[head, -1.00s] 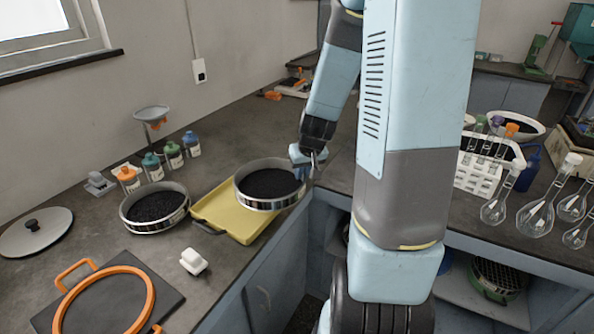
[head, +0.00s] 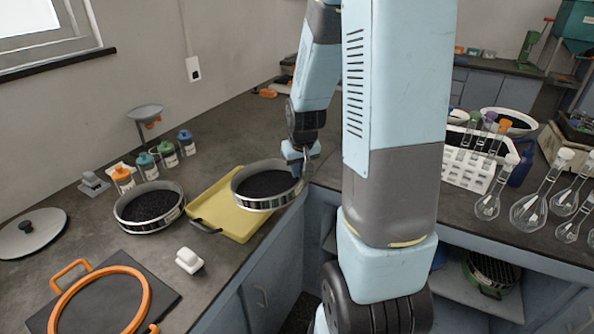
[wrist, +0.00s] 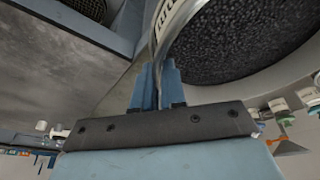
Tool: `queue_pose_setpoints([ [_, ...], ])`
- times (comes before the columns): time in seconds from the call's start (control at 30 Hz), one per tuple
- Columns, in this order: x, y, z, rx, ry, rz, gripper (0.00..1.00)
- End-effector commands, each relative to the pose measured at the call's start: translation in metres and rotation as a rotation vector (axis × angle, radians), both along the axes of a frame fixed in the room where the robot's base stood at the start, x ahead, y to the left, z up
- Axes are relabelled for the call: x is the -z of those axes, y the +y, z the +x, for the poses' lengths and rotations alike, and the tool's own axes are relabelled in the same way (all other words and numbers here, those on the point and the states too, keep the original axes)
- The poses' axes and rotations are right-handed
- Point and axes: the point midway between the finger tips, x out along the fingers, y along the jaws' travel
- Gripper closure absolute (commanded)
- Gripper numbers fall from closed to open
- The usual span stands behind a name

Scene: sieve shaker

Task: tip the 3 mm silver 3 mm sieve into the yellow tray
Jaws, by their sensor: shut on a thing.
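A silver sieve (head: 266,199) filled with dark granules is held by its right rim, roughly level, over the right part of the yellow tray (head: 222,222). My gripper (head: 303,172) is shut on that rim. In the wrist view the two fingers of my gripper (wrist: 157,88) pinch the wall of the sieve (wrist: 172,22), with the dark granules inside to the right. The tray lies on the counter near its front edge, and its bare yellow surface shows to the left of the sieve. I cannot read the 3 mm marking.
A second silver sieve with dark granules (head: 150,221) stands left of the tray. A white block (head: 189,260) and an orange ring on a dark board (head: 100,305) lie in front. Several small bottles (head: 165,153) stand behind. Glass flasks (head: 529,211) crowd the right counter.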

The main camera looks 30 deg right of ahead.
Motion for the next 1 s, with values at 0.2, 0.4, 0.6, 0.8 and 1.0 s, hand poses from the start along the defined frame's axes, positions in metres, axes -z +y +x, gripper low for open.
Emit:
queue_pose_setpoints([
  [0.2, -0.002, 0.002, 0.002, -0.004, 0.051, -0.047, 1.00],
  [0.4, -0.005, 0.003, 0.004, -0.004, 0.136, -0.120, 1.00],
  [0.6, -0.020, 0.007, 0.010, -0.002, 0.224, -0.192, 1.00],
  [0.8, -0.034, 0.011, 0.016, -0.002, 0.313, -0.265, 1.00],
  [1.0, -0.046, 0.018, 0.024, -0.002, 0.398, -0.336, 1.00],
])
